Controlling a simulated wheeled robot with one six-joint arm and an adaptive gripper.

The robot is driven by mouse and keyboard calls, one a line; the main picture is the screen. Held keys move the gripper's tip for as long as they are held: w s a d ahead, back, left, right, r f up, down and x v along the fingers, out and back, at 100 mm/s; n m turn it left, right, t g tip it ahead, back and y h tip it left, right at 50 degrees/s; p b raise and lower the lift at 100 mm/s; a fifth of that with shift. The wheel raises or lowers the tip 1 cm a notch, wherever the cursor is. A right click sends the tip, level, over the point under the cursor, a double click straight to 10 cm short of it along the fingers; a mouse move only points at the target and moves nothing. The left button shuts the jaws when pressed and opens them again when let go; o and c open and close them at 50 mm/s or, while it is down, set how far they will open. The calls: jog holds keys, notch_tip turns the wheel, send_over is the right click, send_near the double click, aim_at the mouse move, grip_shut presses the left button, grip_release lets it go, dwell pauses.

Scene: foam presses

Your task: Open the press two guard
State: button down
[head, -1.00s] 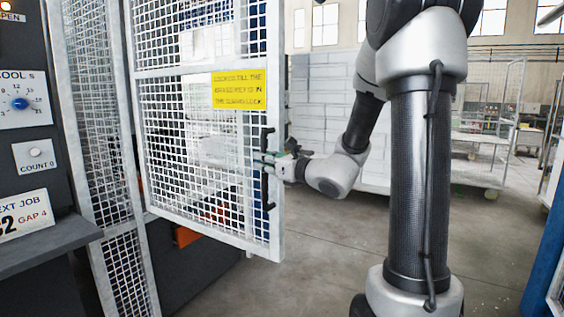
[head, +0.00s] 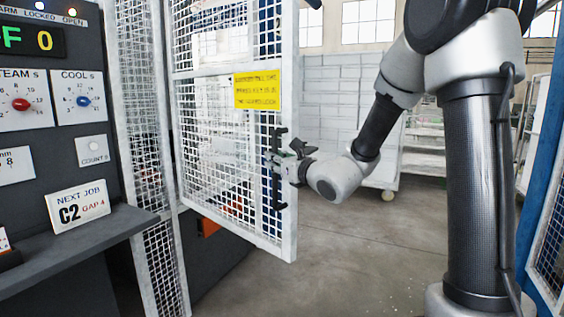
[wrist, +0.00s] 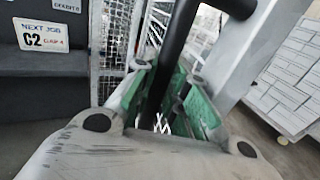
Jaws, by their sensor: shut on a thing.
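The press guard (head: 210,130) is a white-framed wire mesh door with a yellow notice (head: 257,90). It stands swung out from the mesh panel beside the control panel. Its black vertical bar handle (head: 278,188) is on the free edge. My gripper (head: 284,160) is at the handle's middle, coming from the right. In the wrist view the black handle (wrist: 178,45) runs between the green-padded fingers of my gripper (wrist: 172,105), which are shut on it. The fingers hide part of the handle.
The control panel (head: 40,100) with dials and a lit display stands at left. A shelf (head: 75,242) juts out below it, with a "NEXT JOB C2 GAP 4" card (head: 78,201). A white-stacked cart (head: 345,120) stands behind. Grey floor (head: 340,250) is clear right of the guard.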

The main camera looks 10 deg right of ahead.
jog(key=shift+a+r, duration=0.1)
dwell(0.3)
jog(key=c, duration=1.4)
grip_release()
jog(key=v, duration=1.2)
